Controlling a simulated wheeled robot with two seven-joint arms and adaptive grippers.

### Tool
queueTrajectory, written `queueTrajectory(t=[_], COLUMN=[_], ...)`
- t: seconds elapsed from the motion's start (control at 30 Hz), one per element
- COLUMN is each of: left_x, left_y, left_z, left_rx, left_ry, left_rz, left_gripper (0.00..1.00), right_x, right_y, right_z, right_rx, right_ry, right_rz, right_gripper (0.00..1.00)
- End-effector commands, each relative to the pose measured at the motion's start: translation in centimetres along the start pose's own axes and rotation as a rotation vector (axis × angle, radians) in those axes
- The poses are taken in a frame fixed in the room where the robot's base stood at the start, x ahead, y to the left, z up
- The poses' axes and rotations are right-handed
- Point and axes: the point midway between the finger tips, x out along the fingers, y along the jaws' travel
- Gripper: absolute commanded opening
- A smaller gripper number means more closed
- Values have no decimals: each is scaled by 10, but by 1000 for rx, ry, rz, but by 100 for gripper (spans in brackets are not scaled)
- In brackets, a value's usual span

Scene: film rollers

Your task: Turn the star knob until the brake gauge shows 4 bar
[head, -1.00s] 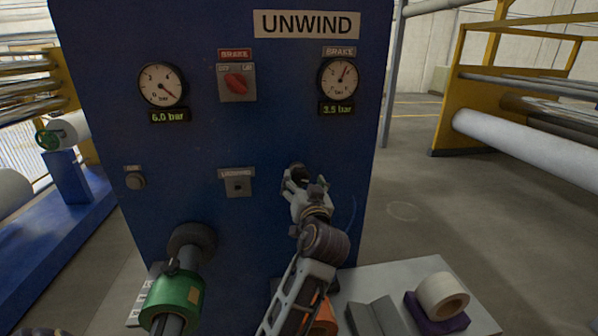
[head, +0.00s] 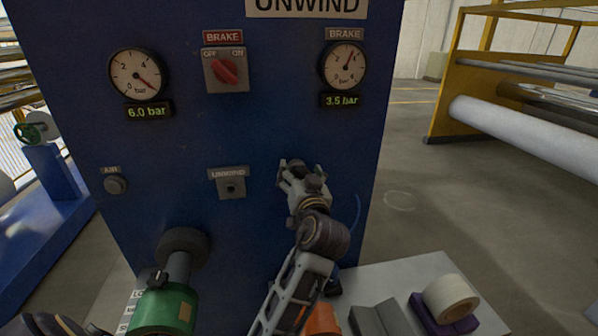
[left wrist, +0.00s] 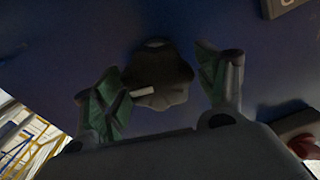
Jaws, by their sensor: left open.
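The star knob (left wrist: 158,75) is dark, with rounded lobes and a pale pointer mark, on the blue panel in the left wrist view. In the head view it is mostly hidden behind my left gripper (head: 298,178). My left gripper is open, with one finger on each side of the knob in the left wrist view (left wrist: 170,88). I cannot tell whether the fingers touch it. The brake gauge (head: 344,66) is a round white dial at the upper right of the panel. Its display (head: 342,100) reads 3.5 bar. My right gripper is not in view.
The blue panel also bears a 6.0 bar gauge (head: 136,74), a red brake switch (head: 226,70), an UNWIND socket (head: 231,187) and an AIR button (head: 115,184). A green-collared shaft (head: 165,308) stands at lower left. A tape roll (head: 450,298) lies at lower right.

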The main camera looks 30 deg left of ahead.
Motion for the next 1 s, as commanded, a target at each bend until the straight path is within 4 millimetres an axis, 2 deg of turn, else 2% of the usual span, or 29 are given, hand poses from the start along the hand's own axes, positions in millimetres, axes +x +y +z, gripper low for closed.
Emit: queueTrajectory(t=[0.3, 0.67, 1.0], left_x=[0, 0, 0], left_y=[0, 0, 1], left_z=[0, 0, -1], left_rx=[0, 0, 83], left_ry=[0, 0, -1], left_rz=[0, 0, 1], left_gripper=[72, 26, 26], right_x=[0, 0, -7], right_y=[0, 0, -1], right_z=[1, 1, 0], right_rx=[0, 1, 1], right_ry=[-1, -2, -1], right_rz=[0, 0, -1], right_gripper=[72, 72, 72])
